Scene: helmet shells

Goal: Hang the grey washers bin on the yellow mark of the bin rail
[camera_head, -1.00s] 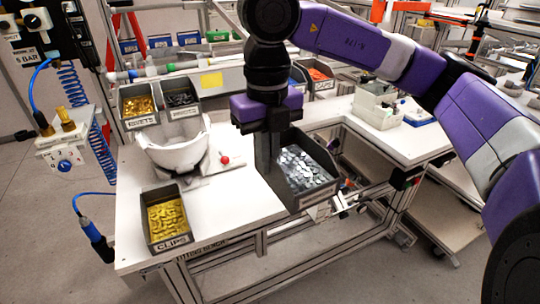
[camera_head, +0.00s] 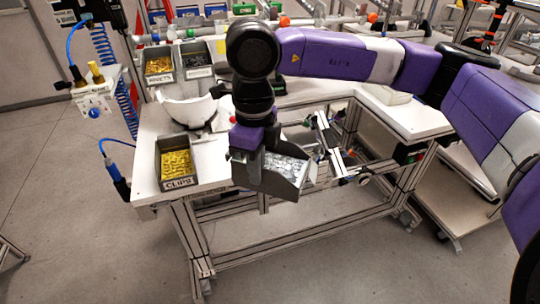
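The grey washers bin (camera_head: 268,182) is a dark open-topped box filled with shiny grey washers (camera_head: 286,166). It hangs tilted in the air by the bench's front edge. My gripper (camera_head: 249,153) is above its left side and appears shut on the bin's wall; the fingertips are partly hidden. The bin rail (camera_head: 285,72) runs along the back of the bench, with a rivets bin (camera_head: 160,66) and a bin of dark parts (camera_head: 198,62) at its left. The arm hides the rail just right of these bins, and I cannot clearly make out the yellow mark.
A clips bin (camera_head: 177,160) with yellow clips stands on the white bench (camera_head: 211,160), left of my gripper. A white helmet shell (camera_head: 188,110) sits behind it. Open floor lies in front.

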